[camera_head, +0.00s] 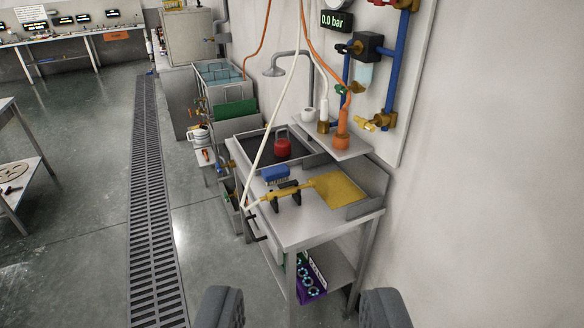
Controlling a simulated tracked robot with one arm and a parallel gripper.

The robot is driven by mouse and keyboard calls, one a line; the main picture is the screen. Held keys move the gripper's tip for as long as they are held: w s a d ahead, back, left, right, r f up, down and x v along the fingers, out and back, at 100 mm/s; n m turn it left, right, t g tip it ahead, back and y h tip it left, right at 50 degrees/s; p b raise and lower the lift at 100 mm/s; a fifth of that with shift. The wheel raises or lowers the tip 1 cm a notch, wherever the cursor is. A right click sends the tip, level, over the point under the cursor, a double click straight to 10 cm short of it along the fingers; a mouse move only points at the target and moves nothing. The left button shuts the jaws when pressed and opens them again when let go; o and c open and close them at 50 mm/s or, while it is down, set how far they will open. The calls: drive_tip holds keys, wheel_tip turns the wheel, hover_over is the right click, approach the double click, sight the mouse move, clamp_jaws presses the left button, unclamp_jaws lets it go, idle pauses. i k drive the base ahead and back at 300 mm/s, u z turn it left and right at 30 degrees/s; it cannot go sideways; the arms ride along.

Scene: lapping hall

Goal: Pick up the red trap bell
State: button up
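The red trap bell (283,147) is a small red body with a grey loop handle on top. It stands upright in the dark sink basin at the back of the steel bench (310,228). My gripper (302,308) shows at the bottom edge as two dark grey fingers set wide apart. It is open, with nothing between the fingers, and is well in front of the bench and the bell.
A yellow paddle-like tool (335,190) and a blue brush-like block (275,173) lie on the bench before the basin. A shelf (338,147) with an orange fitting (341,132) and hoses stands right of the bell. A floor grate (150,200) runs left; open floor surrounds it.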

sight(282, 147)
drive_tip(key=z, duration=0.05)
drive_tip(key=i, duration=1.4)
drive_tip(key=u, duration=1.4)
drive_tip(key=i, duration=2.25)
drive_tip(key=z, duration=1.75)
